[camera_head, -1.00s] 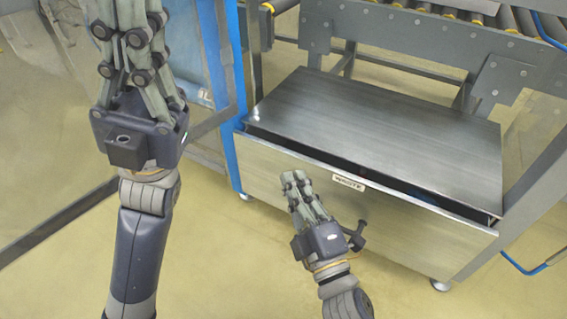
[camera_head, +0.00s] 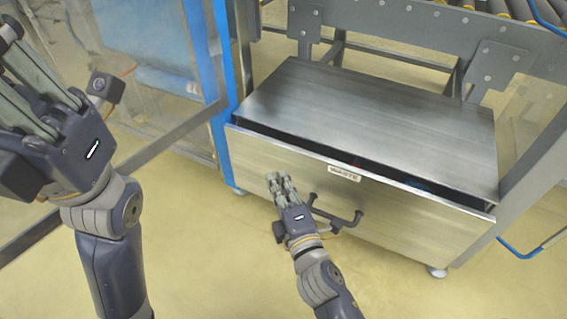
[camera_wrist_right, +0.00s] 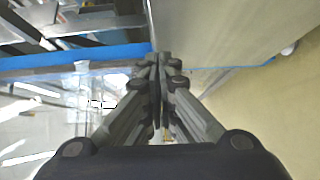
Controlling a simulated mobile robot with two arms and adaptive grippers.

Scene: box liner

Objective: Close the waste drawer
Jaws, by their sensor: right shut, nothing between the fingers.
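The waste drawer (camera_head: 400,222) is a wide grey metal front with a "WASTE" label (camera_head: 344,173) and a dark bar handle (camera_head: 336,216). It stands slightly out, with a dark gap between its top edge and the cabinet top (camera_head: 370,115). My right gripper (camera_head: 279,178) is shut and empty in front of the drawer's left half, left of the handle; contact cannot be told. In the right wrist view the shut fingers (camera_wrist_right: 158,62) point along the drawer front (camera_wrist_right: 220,30). My left gripper (camera_head: 28,85) is at the upper left, away from the drawer, its fingertips unclear.
A blue post (camera_head: 222,100) and a clear-panelled frame (camera_head: 165,140) stand left of the cabinet. A roller conveyor (camera_head: 470,12) runs above and behind. A grey leg (camera_head: 535,150) stands at the right. The yellowish floor (camera_head: 230,265) before the drawer is clear.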

